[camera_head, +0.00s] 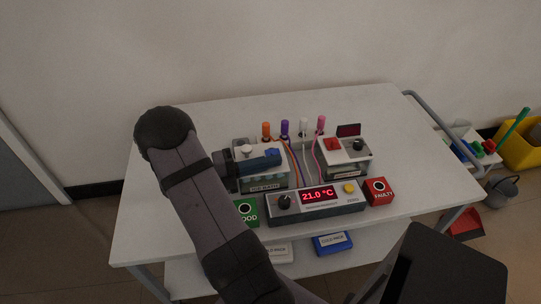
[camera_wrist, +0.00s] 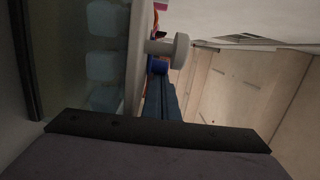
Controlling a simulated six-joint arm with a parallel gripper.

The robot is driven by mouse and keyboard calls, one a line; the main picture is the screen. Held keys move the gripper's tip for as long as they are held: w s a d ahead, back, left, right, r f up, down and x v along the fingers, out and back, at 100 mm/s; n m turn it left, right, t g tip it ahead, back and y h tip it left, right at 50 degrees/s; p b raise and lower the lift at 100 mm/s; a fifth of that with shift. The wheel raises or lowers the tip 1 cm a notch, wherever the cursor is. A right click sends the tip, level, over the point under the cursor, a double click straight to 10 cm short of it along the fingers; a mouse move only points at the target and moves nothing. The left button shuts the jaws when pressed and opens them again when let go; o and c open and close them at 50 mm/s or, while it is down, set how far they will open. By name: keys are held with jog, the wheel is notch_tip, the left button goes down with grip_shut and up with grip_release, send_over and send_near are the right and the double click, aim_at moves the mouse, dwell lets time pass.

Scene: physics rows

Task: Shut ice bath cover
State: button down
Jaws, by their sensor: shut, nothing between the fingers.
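The ice bath (camera_head: 264,185) is a pale box at the left of the bench top, with a label and ice cubes behind its front window. Its cover is a pale lid with a light round knob (camera_head: 246,150). The cover (camera_wrist: 139,50) looks flat along the top of the bath, with the knob sticking out from it; any small gap is hidden. My gripper (camera_head: 274,155) lies sideways over the cover, beside the knob, its blue fingers shut and empty. In the wrist view, the fingers (camera_wrist: 160,72) lie close to the knob; contact is unclear.
A controller (camera_head: 318,198) reading 21.0 °C stands in front, between a green box (camera_head: 246,212) and a red box (camera_head: 380,191). Several coloured probes (camera_head: 285,129) stand behind. Another device (camera_head: 345,154) stands at right. The bench's left and back areas are clear.

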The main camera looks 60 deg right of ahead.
jog(key=shift+w+d+p, duration=0.6)
jog(key=shift+w+d, duration=0.1)
jog(key=shift+w, duration=0.1)
jog(key=shift+w+a, duration=0.1)
jog(key=shift+w, duration=0.1)
jog(key=shift+s+v, duration=0.25)
jog(key=shift+v, duration=3.15)
jog(key=shift+a, duration=0.2)
